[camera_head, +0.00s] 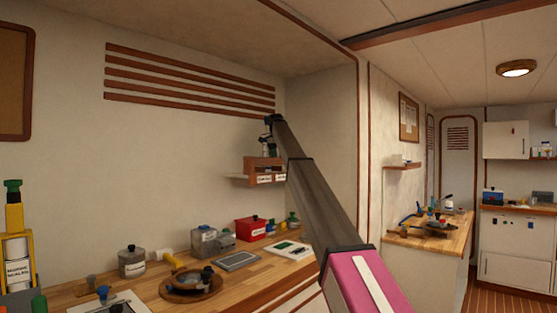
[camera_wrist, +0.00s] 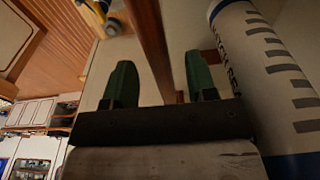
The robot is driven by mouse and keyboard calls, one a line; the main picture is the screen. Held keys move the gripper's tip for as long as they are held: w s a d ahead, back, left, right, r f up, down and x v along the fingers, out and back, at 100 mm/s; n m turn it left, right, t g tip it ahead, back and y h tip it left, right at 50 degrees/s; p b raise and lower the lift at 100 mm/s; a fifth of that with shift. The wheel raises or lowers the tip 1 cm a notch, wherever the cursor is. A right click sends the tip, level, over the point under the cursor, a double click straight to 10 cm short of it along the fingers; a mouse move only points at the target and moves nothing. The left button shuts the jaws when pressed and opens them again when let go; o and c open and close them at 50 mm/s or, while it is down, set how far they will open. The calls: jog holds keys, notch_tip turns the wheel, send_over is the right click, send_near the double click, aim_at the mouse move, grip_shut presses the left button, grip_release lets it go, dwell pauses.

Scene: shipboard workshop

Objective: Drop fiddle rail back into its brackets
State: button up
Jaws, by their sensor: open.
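My gripper (camera_wrist: 160,62) is open, with its two green fingers apart in the wrist view. A reddish-brown wooden strip (camera_wrist: 152,40), which looks like the fiddle rail, runs between and beyond the fingers; I cannot tell whether they touch it. In the head view my gripper (camera_head: 267,144) is small and partly hidden by my arm, at the small wall shelf (camera_head: 236,177). A brown wooden piece (camera_head: 262,162) with white labels below it shows at that shelf. The brackets are too small or hidden to make out.
A white cylinder with blue bands (camera_wrist: 268,65) stands close to the right finger. Slatted wall trim (camera_head: 190,80) is above.

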notch_tip(320, 180, up, 9)
jog(key=shift+s+a, duration=0.35)
jog(key=shift+s, duration=0.1)
jog(key=shift+f, duration=0.1)
